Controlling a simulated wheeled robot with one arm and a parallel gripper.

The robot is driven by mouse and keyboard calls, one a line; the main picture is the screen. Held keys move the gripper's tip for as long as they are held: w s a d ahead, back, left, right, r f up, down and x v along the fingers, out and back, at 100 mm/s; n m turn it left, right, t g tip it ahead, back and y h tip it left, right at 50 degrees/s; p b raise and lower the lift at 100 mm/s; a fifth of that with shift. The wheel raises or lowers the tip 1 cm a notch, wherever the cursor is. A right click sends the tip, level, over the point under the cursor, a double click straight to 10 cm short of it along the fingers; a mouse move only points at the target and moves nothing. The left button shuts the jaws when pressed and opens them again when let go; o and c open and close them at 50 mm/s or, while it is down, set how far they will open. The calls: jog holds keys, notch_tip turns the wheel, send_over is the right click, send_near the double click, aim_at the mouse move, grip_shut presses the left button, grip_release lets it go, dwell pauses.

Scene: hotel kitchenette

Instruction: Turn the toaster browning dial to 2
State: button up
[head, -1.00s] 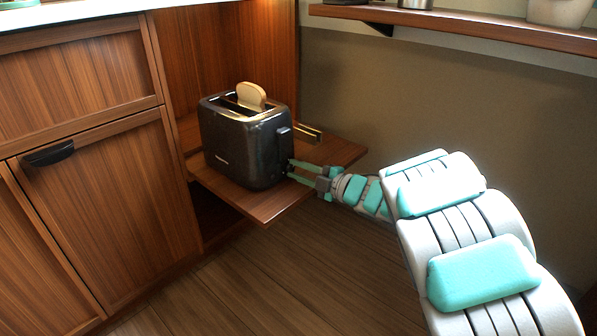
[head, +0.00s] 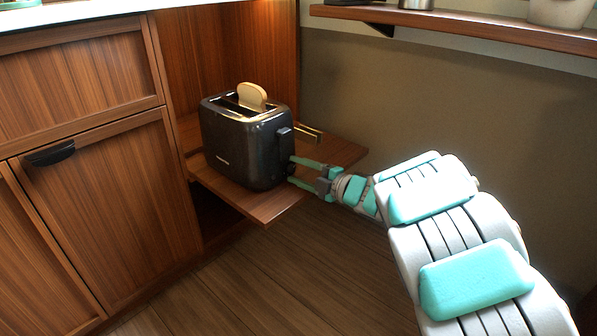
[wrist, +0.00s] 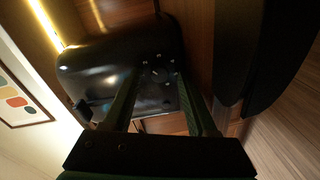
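A black toaster (head: 243,150) with a slice of bread (head: 252,96) in its slot stands on a pull-out wooden shelf (head: 262,208). My gripper (head: 292,170) is at the toaster's right end face, low down below the lever (head: 285,134). In the wrist view, the toaster's end (wrist: 110,72) shows a dark browning dial (wrist: 158,75) with small pale marks around it. My gripper's two green fingers (wrist: 160,92) are spread apart, with their tips at either side of the dial. I cannot tell whether they touch it, nor which number the dial points to.
Wooden cabinets (head: 85,130) with a black handle stand left of the shelf. A wall shelf (head: 470,27) carrying a pot (head: 560,11) runs along the upper right. The floor in front is clear.

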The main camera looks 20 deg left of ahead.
jog(key=shift+d, duration=0.1)
jog(key=p+v, duration=0.1)
jog(key=v, duration=0.6)
jog(key=shift+d, duration=0.3)
jog(key=shift+s, duration=0.1)
